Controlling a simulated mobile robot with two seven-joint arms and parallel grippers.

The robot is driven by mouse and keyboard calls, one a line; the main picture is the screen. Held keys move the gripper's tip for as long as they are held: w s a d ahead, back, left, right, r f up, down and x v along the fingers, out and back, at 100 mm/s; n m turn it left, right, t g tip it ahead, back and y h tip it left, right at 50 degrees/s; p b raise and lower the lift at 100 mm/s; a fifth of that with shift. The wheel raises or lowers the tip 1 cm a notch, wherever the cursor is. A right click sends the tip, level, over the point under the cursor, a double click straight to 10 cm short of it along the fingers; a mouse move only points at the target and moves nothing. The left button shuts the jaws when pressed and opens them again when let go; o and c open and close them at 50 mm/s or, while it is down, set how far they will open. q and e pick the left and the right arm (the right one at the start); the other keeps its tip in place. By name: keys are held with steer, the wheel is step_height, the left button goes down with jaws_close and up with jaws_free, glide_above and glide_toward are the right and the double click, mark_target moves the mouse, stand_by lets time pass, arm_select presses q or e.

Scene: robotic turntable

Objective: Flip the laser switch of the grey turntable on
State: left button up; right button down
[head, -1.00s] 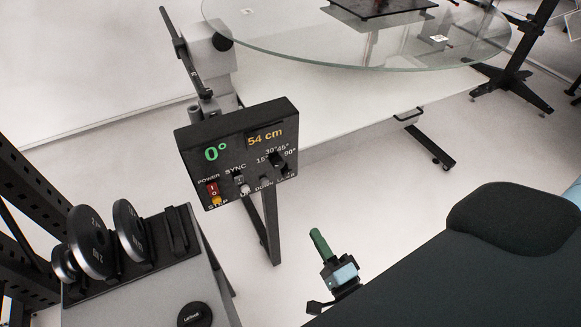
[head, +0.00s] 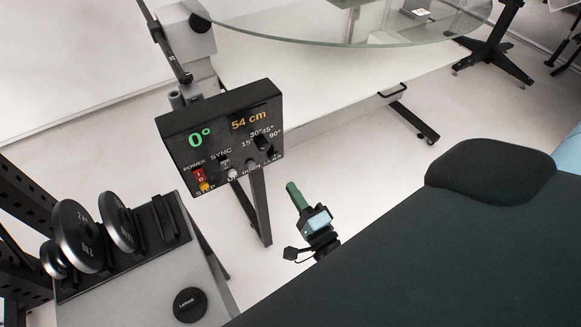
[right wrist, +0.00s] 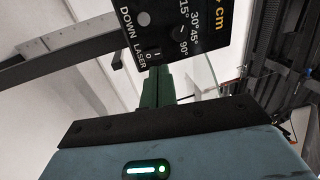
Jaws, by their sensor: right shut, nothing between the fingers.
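The black control panel (head: 215,150) of the turntable shows a green 0° and an orange 54 cm in the head view. It stands below the round glass top (head: 350,32). In the right wrist view the panel (right wrist: 205,30) is close and seen at an angle. Its laser switch (right wrist: 152,55) is a small black rocker marked I and O under the word LASER. My right gripper (head: 292,188) is shut and empty, right of and below the panel. Its green fingers (right wrist: 156,78) point at the laser switch and partly overlap its lower edge; contact cannot be told. My left gripper is out of view.
A red power switch (head: 198,175) and an angle knob (head: 262,143) are on the same panel. A grey cabinet with metal weight discs (head: 77,236) stands at lower left. The floor between it and the turntable is clear.

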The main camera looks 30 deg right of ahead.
mark_target(272, 155)
arm_select(q)
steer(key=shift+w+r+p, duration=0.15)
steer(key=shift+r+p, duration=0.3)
steer(key=shift+p, duration=0.05)
arm_select(e)
steer(key=shift+x, duration=4.2)
steer(key=shift+d, duration=0.15)
